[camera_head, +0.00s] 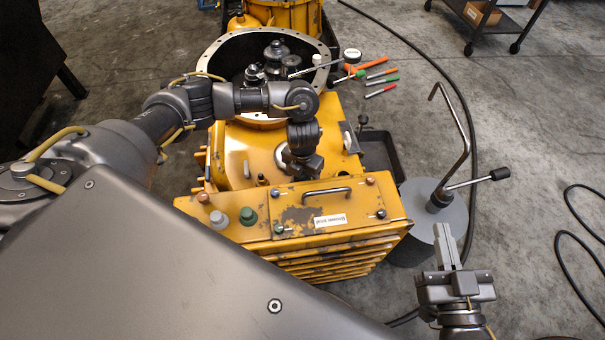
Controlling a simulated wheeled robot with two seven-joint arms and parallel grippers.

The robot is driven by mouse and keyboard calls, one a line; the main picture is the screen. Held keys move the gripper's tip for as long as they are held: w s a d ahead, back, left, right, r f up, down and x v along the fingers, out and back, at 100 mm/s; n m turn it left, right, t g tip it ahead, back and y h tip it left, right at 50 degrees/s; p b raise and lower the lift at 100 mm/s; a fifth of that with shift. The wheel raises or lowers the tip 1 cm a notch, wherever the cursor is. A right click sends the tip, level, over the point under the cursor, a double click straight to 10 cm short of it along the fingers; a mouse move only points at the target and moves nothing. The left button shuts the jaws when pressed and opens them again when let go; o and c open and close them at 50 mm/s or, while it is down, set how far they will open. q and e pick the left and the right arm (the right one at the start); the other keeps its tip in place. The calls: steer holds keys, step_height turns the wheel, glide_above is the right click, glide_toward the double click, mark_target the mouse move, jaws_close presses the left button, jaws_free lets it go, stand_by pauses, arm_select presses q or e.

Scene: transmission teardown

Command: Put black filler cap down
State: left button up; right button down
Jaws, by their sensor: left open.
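My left gripper (302,172) points down over the top of the yellow transmission housing (240,140), next to a round metal-rimmed port (282,157). It is open, and its fingertips are mostly hidden by its own wrist. I cannot clearly make out the black filler cap. A small dark knob (363,119) stands just right of the housing, but I cannot tell whether it is the cap. My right gripper (447,240) is at the lower right, away from the housing. Its fingers look together with nothing between them.
The front yellow cover (300,230) has a handle, a green cap (248,216) and several bolts. A grey cylinder (420,200) with a bent rod stands at right. A dark tray (385,150) sits beside the housing. Coloured tools (380,82) lie behind. Black cables cross the floor.

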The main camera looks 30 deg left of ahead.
mark_target(303, 177)
arm_select(q)
steer(key=shift+r, duration=0.2)
step_height(303, 177, up, 5)
steer(key=p, duration=0.3)
steer(key=shift+r, duration=0.1)
step_height(303, 177, up, 7)
steer(key=p, duration=0.2)
arm_select(e)
steer(key=s+d+f+m+g+h, duration=0.3)
steer(key=s+d+f+g+h, duration=0.5)
steer(key=d+f+g, duration=0.3)
step_height(303, 177, down, 3)
steer(key=shift+s+d+f+m+g, duration=0.1)
steer(key=shift+s+d+m+g, duration=0.25)
steer(key=shift+s+d, duration=0.35)
steer(key=shift+w, duration=0.15)
